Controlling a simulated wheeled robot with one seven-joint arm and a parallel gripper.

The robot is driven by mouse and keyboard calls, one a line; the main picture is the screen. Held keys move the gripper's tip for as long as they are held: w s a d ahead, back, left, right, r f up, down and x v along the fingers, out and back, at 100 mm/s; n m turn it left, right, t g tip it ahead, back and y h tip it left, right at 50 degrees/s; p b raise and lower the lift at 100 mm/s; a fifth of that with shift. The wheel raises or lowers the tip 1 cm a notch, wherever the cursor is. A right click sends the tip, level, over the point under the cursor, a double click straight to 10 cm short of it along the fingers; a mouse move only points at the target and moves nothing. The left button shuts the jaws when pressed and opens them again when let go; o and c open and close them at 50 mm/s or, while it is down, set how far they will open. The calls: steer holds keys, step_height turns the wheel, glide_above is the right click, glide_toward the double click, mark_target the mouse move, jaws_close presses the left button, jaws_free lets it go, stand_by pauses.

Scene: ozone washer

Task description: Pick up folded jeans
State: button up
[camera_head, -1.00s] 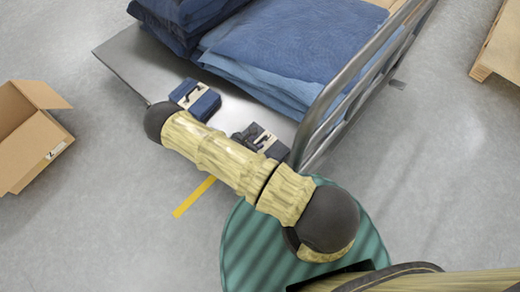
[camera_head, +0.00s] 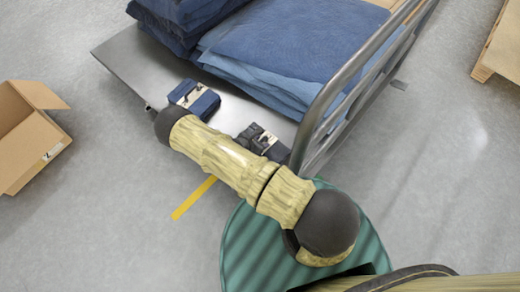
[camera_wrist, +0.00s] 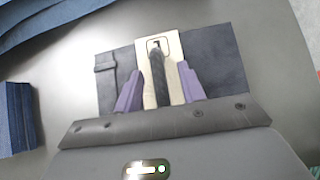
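A small dark navy folded jeans bundle (camera_head: 270,150) with a cream tag lies on the grey cart platform (camera_head: 140,65), partly hidden by my arm in the head view. In the wrist view the bundle (camera_wrist: 222,60) lies just ahead of my gripper (camera_wrist: 160,88). A dark upright strap or handle (camera_wrist: 159,72) stands over its cream tag. My two purple fingers are open on either side of the strap, with cream showing between. A second, bluer bundle (camera_head: 194,98) lies to the left. It appears to be the blue block (camera_wrist: 18,118) in the wrist view.
Large stacks of blue jeans or denim (camera_head: 290,45) fill the back of the cart. A grey metal rail (camera_head: 340,95) runs along its right side. An open cardboard box (camera_head: 30,140) sits on the floor at left, and a wooden pallet (camera_head: 500,50) is at upper right.

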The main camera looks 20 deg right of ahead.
steer(key=shift+c, duration=0.4)
jaws_close()
stand_by(1.2)
